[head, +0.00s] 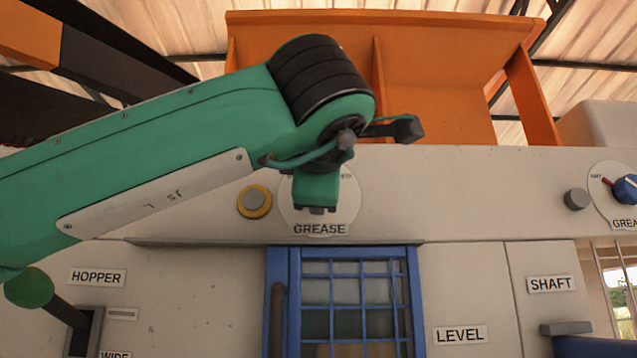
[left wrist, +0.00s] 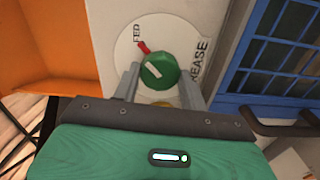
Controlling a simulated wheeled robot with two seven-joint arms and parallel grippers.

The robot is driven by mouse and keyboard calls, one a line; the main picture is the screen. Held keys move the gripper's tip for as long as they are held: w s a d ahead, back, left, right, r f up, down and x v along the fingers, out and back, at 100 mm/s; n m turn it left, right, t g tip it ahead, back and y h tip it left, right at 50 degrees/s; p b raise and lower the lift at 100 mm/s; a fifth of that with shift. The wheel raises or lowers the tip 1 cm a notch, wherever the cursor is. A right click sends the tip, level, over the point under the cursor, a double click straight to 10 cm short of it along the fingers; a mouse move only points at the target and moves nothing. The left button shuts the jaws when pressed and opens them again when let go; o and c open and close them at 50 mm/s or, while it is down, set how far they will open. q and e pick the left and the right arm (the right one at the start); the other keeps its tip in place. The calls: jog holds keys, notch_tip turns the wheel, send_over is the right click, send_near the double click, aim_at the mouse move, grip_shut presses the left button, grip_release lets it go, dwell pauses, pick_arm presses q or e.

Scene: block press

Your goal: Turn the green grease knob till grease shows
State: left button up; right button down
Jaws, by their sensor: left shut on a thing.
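The green grease knob (left wrist: 160,70) sits on a round white dial (left wrist: 128,60) lettered GREASE and FED. A white line crosses the knob, and a red mark (left wrist: 143,47) lies beside it towards FED. My left gripper (left wrist: 160,80) is shut on the knob, one finger on each side of it. In the head view my left gripper (head: 316,208) reaches down in front of the dial (head: 345,205) and hides the knob and most of the dial's face. My right gripper is in neither view.
A yellow-ringed button (head: 254,202) sits just left of the dial. A blue barred door (head: 345,300) is below. A blue knob (head: 626,189) on another dial is at far right. A green ball-ended lever (head: 28,287) is at lower left. An orange hopper (head: 440,70) rises behind.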

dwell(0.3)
pick_arm(q)
jog(key=o, duration=1)
jog(key=shift+s, duration=0.1)
jog(key=s+b, duration=0.5)
jog(key=s, duration=0.8)
jog(key=shift+s, duration=0.35)
jog(key=shift+d, duration=0.1)
